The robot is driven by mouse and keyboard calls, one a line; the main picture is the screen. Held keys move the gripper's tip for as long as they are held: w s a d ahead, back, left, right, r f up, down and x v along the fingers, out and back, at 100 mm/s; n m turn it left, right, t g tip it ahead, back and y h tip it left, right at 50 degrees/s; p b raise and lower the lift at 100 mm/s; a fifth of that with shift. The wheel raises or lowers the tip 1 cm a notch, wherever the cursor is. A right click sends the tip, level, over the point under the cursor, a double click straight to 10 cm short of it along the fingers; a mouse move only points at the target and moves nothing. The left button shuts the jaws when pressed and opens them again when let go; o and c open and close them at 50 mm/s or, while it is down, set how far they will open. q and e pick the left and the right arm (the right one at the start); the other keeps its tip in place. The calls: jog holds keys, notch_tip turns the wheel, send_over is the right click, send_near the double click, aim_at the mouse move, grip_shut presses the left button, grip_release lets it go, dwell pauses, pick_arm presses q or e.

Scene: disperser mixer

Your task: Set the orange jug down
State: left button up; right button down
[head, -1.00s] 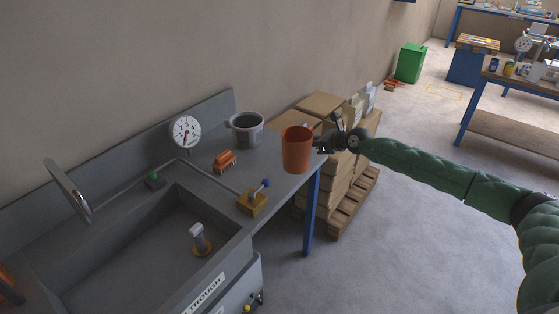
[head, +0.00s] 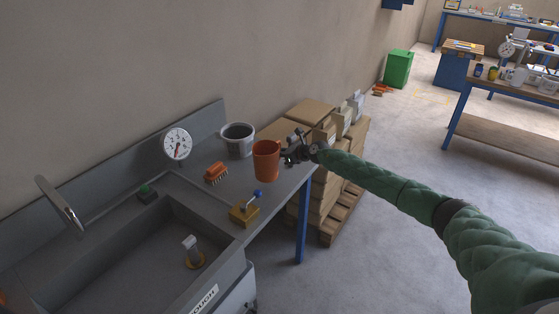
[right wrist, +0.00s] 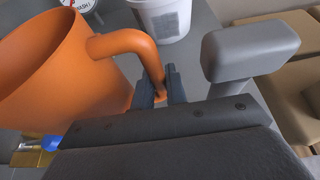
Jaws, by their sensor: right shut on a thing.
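The orange jug (head: 266,162) is upright over the right end of the grey sink bench (head: 226,188). I cannot tell whether its base touches the bench top. My right gripper (head: 286,157) is shut on the jug's handle, on the jug's right side. In the right wrist view the fingers (right wrist: 160,88) close around the lower part of the handle, and the orange jug (right wrist: 60,75) fills the left side. My left gripper is not in view.
A grey bucket (head: 238,141) stands behind the jug. An orange brush (head: 216,173) and a brass block with a blue-knobbed lever (head: 245,212) sit to its left. A dial gauge (head: 177,144) is near the wall. Cardboard boxes (head: 312,110) stand beyond the bench end.

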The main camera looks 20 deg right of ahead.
jog(key=shift+f, duration=0.5)
notch_tip(320, 180, down, 2)
jog(key=shift+a+f+p, duration=0.1)
jog(key=shift+p, duration=0.4)
jog(key=shift+w+f, duration=0.1)
jog(key=shift+f, duration=0.35)
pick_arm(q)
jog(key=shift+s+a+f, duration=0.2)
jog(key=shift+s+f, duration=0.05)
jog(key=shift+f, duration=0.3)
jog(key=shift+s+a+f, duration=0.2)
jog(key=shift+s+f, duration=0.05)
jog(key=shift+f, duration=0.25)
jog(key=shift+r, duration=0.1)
pick_arm(e)
jog(key=c, duration=1.7)
grip_release()
jog(key=o, duration=0.3)
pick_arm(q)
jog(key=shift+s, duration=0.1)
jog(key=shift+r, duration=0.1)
